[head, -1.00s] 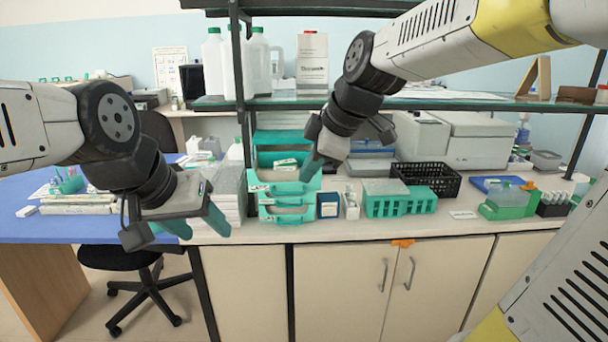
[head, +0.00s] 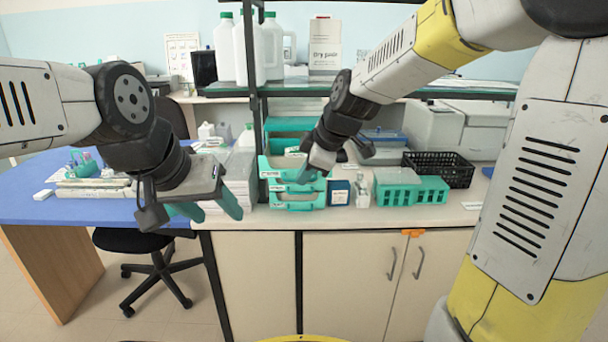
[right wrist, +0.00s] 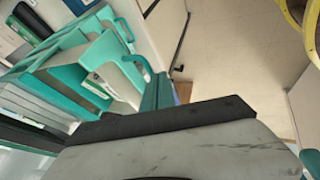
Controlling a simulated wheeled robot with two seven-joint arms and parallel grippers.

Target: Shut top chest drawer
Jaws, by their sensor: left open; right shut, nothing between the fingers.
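The small teal drawer chest (head: 288,125) stands on the counter near the middle of the head view. Its top drawer (head: 272,171) stands out toward me, with part of its inside showing. My right gripper (head: 309,174) is shut and empty at the right part of that drawer's front; I cannot tell whether it touches. In the right wrist view the gripper's teal fingers (right wrist: 158,92) are together, close beside a pulled-out teal drawer (right wrist: 122,82) with a looped handle. My left gripper (head: 203,208) is open and empty, in front of the counter edge, left of the chest.
A blue box (head: 339,192), teal racks (head: 398,191) and a black basket (head: 447,169) stand right of the chest. A paper stack (head: 239,178) is at its left. A glass shelf (head: 400,94) with a dark post (head: 257,110) hangs above.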

